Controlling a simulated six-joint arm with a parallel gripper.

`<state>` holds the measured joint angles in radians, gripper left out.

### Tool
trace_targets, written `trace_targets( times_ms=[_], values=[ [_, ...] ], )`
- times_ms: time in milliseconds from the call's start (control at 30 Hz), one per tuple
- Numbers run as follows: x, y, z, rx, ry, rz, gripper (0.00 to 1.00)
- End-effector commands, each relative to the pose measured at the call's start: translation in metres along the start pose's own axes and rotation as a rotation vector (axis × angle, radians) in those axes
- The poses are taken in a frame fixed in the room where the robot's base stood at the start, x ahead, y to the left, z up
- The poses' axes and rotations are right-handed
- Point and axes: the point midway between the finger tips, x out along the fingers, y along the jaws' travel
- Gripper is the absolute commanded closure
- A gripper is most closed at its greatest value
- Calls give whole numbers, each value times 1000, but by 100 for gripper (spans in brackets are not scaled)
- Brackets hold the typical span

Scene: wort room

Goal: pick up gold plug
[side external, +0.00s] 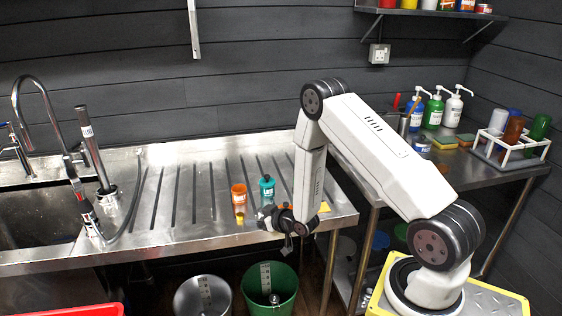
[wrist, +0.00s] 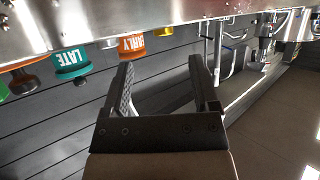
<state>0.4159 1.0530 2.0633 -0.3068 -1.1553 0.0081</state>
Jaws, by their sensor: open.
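The gold plug (side external: 240,215) is a small yellow-gold piece on the steel drainboard, just in front of the orange jar (side external: 238,195) in the side view. In the wrist view, which is upside down, the gold plug (wrist: 161,31) shows small at the top, roughly between and beyond the fingertips. My gripper (side external: 265,214) is low over the drainboard's front edge, to the right of the plug and apart from it. In the wrist view my gripper (wrist: 161,65) is open with nothing between its fingers.
The teal jar (side external: 267,188) marked LATE stands close behind my gripper. The orange jar reads EARLY in the wrist view. A tap (side external: 45,110) and sink are at left. A grey bin (side external: 190,300) and green bin (side external: 284,305) stand below. The drainboard's left part (side external: 160,225) is clear.

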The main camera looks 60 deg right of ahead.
Motion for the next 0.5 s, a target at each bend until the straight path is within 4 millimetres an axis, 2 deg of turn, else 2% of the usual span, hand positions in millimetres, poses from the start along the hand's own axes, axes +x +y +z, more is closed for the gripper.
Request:
trace_targets(
  times_ms=[100,500],
  values=[
    [7,0,0,0,-1,0,23],
    [16,-2,0,-1,-1,-1,23]
  ],
)
